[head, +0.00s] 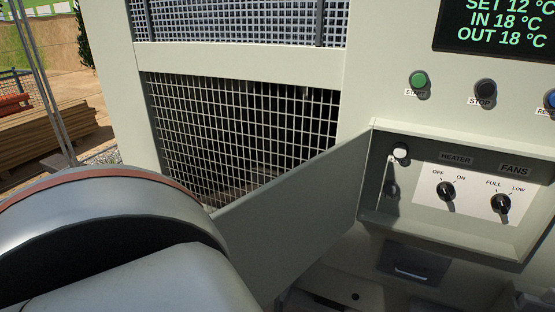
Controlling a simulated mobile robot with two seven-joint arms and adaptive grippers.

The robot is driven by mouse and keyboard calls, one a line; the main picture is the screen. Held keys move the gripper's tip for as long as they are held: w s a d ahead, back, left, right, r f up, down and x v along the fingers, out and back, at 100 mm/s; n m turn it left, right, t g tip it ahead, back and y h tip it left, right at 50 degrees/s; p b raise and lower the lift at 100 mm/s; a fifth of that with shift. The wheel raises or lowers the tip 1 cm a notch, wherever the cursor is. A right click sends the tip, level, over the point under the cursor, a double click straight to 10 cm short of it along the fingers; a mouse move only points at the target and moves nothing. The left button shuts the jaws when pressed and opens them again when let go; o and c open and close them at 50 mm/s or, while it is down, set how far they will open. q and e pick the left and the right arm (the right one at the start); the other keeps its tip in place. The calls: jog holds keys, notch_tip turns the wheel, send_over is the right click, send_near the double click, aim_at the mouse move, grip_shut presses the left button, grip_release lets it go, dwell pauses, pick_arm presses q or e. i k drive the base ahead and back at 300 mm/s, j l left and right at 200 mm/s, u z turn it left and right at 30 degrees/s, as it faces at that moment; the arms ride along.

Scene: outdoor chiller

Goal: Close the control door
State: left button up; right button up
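The control door (290,220) is a grey-green panel standing open, swung out to the left from the left edge of the control recess (455,245). Its lower left part is hidden behind my large grey arm link. Inside the recess are a HEATER knob (446,191), a FANS knob (500,203) and a small white knob or switch (400,151) with a rod below it. Neither of my grippers shows in the head view.
The chiller's wire grille (245,125) is behind the door. Above the recess are a green START button (419,79), a black STOP button (485,88), a partly cut-off blue button (550,98) and a display (500,25). Stacked planks (45,135) lie outside at left.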

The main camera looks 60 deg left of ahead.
aim_at(272, 234)
jog(key=k+j, duration=0.15)
jog(key=j, duration=0.25)
jog(key=k+j, duration=0.2)
jog(key=j, duration=0.15)
jog(key=k+j, duration=0.15)
jog(key=j, duration=0.25)
jog(key=k+j, duration=0.15)
jog(key=j, duration=0.2)
jog(key=k+j, duration=0.15)
jog(key=j, duration=0.25)
jog(key=j+u, duration=0.1)
jog(key=u, duration=0.25)
